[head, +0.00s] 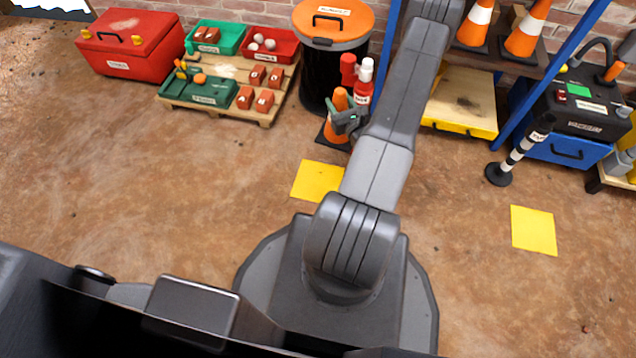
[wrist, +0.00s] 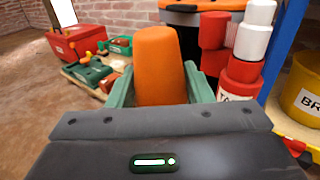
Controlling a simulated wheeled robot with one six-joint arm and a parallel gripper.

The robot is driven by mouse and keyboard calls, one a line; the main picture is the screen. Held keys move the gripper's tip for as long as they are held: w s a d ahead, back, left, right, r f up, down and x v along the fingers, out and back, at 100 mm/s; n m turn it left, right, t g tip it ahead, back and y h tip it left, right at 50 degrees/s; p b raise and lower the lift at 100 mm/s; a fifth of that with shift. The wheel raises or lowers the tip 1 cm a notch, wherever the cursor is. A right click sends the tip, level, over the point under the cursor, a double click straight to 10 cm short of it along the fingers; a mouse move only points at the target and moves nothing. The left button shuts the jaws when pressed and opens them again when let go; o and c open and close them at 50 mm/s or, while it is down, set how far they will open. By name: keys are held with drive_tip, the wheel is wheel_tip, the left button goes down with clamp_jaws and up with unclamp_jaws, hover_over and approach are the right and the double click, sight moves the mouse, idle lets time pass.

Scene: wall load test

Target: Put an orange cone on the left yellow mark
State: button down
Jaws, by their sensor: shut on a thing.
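An orange cone (head: 335,134) with a dark base is at my gripper (head: 344,117), in front of the black bin. In the wrist view its orange top (wrist: 160,65) stands upright between my green fingers (wrist: 160,88), which are shut on it. I cannot tell whether its base touches the floor. The left yellow mark (head: 316,181) lies on the floor nearer to me, partly hidden by my arm. The right yellow mark (head: 533,230) lies bare. Two more cones, one (head: 475,22) and another (head: 527,30), stand on a shelf at the back right.
A black bin with an orange lid (head: 334,18) and red and white bottles (head: 363,92) stand close behind the held cone. A pallet with trays (head: 240,70) is back left. A blue post (head: 548,78) and a striped post (head: 515,152) stand right. The left floor is clear.

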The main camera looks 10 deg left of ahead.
drive_tip(key=s+a+f+y+b, duration=0.1)
drive_tip(key=s+a+f+b, duration=0.1)
drive_tip(key=f, duration=0.9)
drive_tip(key=s+a+f+n+g+y+b, duration=0.1)
drive_tip(key=s+a+f+b, duration=0.2)
drive_tip(key=f, duration=0.8)
drive_tip(key=shift+s, duration=1.1)
drive_tip(key=shift+a+f, duration=0.1)
drive_tip(key=c, duration=0.7)
unclamp_jaws()
drive_tip(key=shift+f, duration=0.1)
